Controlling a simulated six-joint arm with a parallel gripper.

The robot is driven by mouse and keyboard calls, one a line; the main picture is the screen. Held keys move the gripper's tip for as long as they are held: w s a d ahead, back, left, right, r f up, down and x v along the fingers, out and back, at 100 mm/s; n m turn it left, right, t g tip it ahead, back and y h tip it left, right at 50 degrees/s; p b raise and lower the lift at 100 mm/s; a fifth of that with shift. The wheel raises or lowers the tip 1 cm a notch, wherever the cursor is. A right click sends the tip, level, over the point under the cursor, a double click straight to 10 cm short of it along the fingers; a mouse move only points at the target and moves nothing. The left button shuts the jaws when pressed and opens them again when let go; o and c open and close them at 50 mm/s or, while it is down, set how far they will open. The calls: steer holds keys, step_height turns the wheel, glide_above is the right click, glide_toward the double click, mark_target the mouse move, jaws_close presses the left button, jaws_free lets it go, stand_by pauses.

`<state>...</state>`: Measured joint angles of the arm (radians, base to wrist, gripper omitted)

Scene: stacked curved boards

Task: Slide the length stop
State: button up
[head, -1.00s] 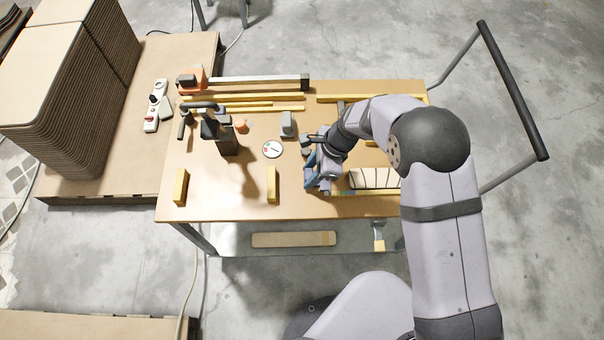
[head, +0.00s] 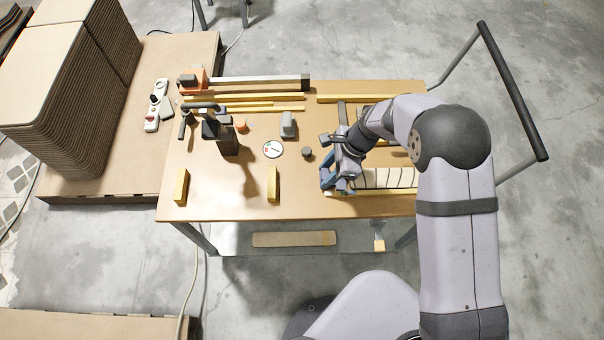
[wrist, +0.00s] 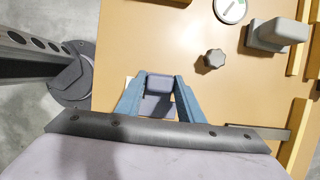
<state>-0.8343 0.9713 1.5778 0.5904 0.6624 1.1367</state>
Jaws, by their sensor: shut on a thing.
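My gripper (head: 329,178) is at the front part of the table, right of its middle. In the wrist view its two blue fingers are on both sides of a small grey block (wrist: 159,83), which looks to be the handle of the length stop. The gripper is shut on this block. The fingers and my wrist hide most of the stop's body. A dark grey bar (head: 341,112) shows behind my wrist, running toward the back; I cannot tell whether it joins the block. A dark knob (head: 307,152) stands free on the table to the left of the gripper, also in the wrist view (wrist: 214,58).
Yellow rails and a slotted white strip (head: 385,179) lie to the right, partly under my arm. A grey block (head: 288,125), a round dial (head: 272,149) and a dark upright clamp (head: 226,138) stand to the left. Yellow blocks lie near the front edge, with bare tabletop between them.

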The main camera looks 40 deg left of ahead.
steer(key=shift+w+d, duration=0.8)
steer(key=shift+w, duration=0.05)
steer(key=o, duration=1)
steer(key=shift+o, duration=0.2)
steer(key=shift+r, duration=0.1)
steer(key=p+v, duration=0.6)
steer(key=v, duration=0.1)
